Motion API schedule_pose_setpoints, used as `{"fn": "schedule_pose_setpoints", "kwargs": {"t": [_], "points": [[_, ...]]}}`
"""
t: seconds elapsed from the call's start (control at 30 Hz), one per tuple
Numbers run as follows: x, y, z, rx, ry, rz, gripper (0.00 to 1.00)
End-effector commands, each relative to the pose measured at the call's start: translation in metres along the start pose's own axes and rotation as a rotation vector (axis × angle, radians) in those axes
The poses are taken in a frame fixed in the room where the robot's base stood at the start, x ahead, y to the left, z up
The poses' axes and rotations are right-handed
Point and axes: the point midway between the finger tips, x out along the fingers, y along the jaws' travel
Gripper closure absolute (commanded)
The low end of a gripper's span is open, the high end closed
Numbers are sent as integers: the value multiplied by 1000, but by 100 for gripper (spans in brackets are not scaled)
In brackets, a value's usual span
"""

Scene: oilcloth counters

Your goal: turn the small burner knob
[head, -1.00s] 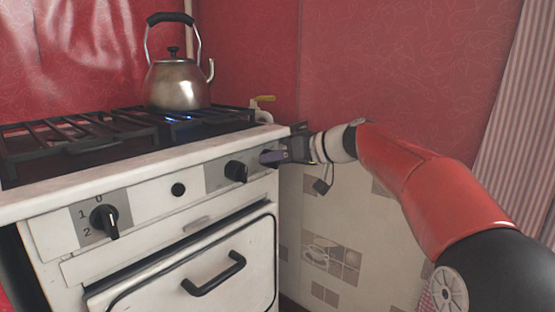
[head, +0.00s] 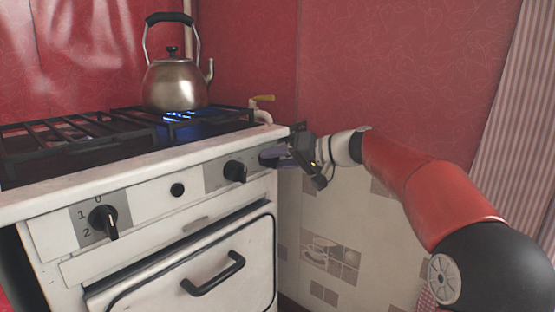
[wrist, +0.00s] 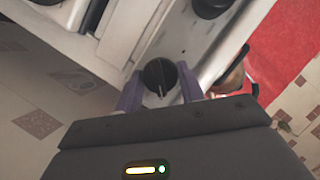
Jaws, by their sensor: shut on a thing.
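The white stove's front panel carries several black knobs. The burner knob at the panel's right end shows in the wrist view (wrist: 158,74), round and black with a light pointer line. My gripper (head: 274,156) is at that right end, and its purple fingers are on both sides of this knob in the wrist view (wrist: 160,88). It is shut on the knob. In the head view the gripper hides the knob. Blue flame (head: 183,117) burns under the steel kettle (head: 177,84) on the right rear part of the hob.
Another black knob (head: 235,171) sits just left of my gripper, and a numbered knob (head: 104,218) is farther left. The oven handle (head: 214,274) sticks out below. A pipe with a yellow-handled valve (head: 263,99) stands behind the stove by the red wall.

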Motion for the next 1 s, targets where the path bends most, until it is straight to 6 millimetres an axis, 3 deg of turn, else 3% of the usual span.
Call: {"fn": "schedule_pose_setpoints", "kwargs": {"t": [0.2,0.23,0.4,0.73,1.0], "points": [[0,1,0,0,1,1,84],[0,1,0,0,1,1,60],[0,0,0,0,1,1,40],[-6,0,0,-1,1,2,40],[-50,1,-1,0,4,4,40]]}}
